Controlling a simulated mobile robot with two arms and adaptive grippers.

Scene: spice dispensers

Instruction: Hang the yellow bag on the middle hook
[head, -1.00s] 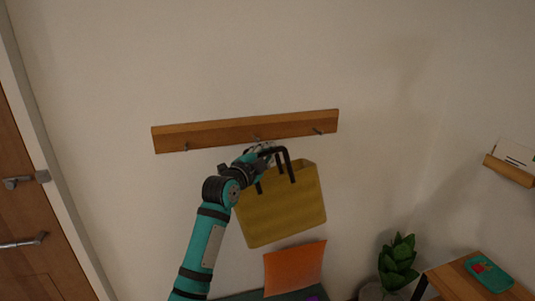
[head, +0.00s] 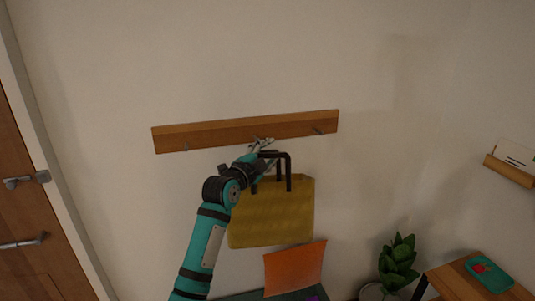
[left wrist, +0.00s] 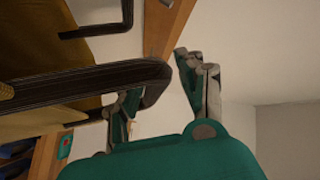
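The yellow bag (head: 272,215) hangs upright and almost level below the wooden hook rail (head: 200,134) in the head view. Its dark handles (head: 289,172) rise toward the middle of the rail. My left gripper (head: 263,144) is at the handle tops, in front of the rail's middle. In the left wrist view its two fingers (left wrist: 162,90) stand apart, open, with a dark handle (left wrist: 85,85) bending close by them. The middle hook is hidden behind the gripper, so I cannot tell whether the handles are on it. My right gripper is not in view.
The left hook (head: 185,147) and right hook (head: 317,131) are empty. An orange sheet-like object (head: 295,268) stands below the bag. A plant (head: 398,262) and a small wooden table (head: 460,283) are at the lower right. The wall around the rail is clear.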

